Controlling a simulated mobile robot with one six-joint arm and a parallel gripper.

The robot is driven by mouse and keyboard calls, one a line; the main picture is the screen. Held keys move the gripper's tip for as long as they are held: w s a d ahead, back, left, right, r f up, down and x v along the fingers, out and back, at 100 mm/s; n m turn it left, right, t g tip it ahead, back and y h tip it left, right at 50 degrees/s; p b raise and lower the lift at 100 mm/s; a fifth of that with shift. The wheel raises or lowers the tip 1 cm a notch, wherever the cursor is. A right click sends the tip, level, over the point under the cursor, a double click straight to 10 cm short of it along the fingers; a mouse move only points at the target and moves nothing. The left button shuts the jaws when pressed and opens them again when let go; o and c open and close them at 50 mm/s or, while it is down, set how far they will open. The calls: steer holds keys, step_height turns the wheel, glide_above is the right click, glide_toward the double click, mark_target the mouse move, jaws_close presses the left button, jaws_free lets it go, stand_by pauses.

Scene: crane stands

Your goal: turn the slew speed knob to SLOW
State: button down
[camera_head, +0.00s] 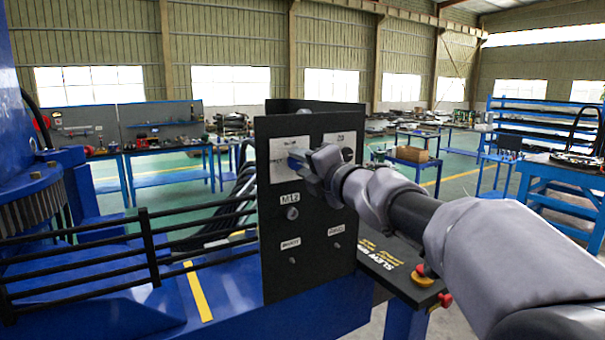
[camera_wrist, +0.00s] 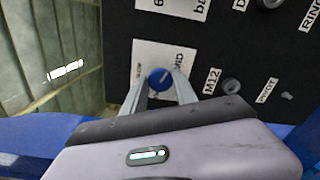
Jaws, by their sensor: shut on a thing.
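The round blue knob (camera_wrist: 160,78) sits on a white label plate (camera_wrist: 150,57) on the black control panel (camera_head: 270,235). In the wrist view, the small print "SLOW" shows at the plate's left and a word ending in "ID" at its right. My gripper (camera_wrist: 160,86) is shut on the knob, one finger at each side. In the head view my gripper (camera_head: 299,160) reaches the upper part of the panel from the right and covers most of the knob. I cannot tell which way the knob points.
Below on the panel are an "M12" label (camera_head: 289,199), a round fitting (camera_head: 292,213) and small switches. A red button on a yellow base (camera_head: 422,277) stands under my arm. Black railings (camera_head: 150,245) run at the left. Workbenches stand farther back.

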steer(key=shift+n+b, duration=1.05)
steer(key=shift+n, duration=1.15)
steer(key=c, duration=1)
jaws_free()
steer(key=shift+s, duration=0.1)
steer(key=v, duration=1.7)
steer(key=shift+s+d, duration=0.1)
steer(key=shift+d, duration=0.05)
